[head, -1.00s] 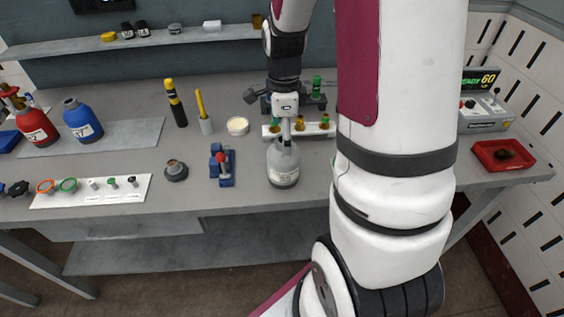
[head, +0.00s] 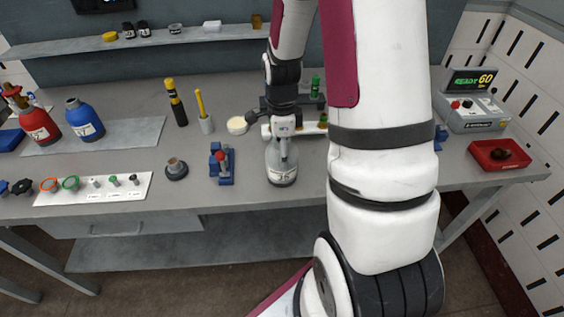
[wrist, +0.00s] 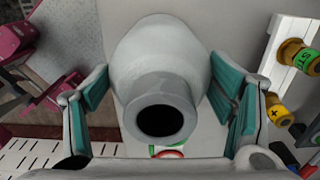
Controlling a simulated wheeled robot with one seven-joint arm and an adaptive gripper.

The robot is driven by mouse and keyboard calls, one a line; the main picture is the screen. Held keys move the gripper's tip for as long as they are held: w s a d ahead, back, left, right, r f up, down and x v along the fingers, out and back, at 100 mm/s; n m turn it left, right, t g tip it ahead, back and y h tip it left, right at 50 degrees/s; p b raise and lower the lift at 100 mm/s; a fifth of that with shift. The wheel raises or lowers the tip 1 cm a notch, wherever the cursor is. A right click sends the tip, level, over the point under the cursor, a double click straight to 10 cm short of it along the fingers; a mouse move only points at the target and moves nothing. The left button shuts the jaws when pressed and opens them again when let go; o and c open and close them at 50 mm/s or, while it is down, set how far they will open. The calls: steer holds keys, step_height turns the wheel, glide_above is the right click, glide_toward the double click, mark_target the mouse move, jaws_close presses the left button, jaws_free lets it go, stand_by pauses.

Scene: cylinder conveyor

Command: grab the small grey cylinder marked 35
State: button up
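The small grey cylinder (head: 282,165), with a label that seems to read 35, stands upright near the front edge of the table. In the wrist view its grey shoulder (wrist: 160,50) and dark open neck show between my fingers. My gripper (head: 283,138) is over the top of the cylinder and hides part of its neck in the head view. In the wrist view my gripper (wrist: 160,88) is open, with one teal-padded finger on each side of the cylinder. Gaps show between the pads and the neck.
A blue clamp-like device (head: 222,165) stands left of the cylinder, with a small dark round cup (head: 176,169) beyond it. A white rack with yellow fittings (wrist: 290,55) is close on the right in the wrist view. A red tray (head: 500,155) lies far right.

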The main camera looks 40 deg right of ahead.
steer(key=c, duration=1.2)
steer(key=shift+o, duration=0.2)
steer(key=shift+w+r, duration=0.1)
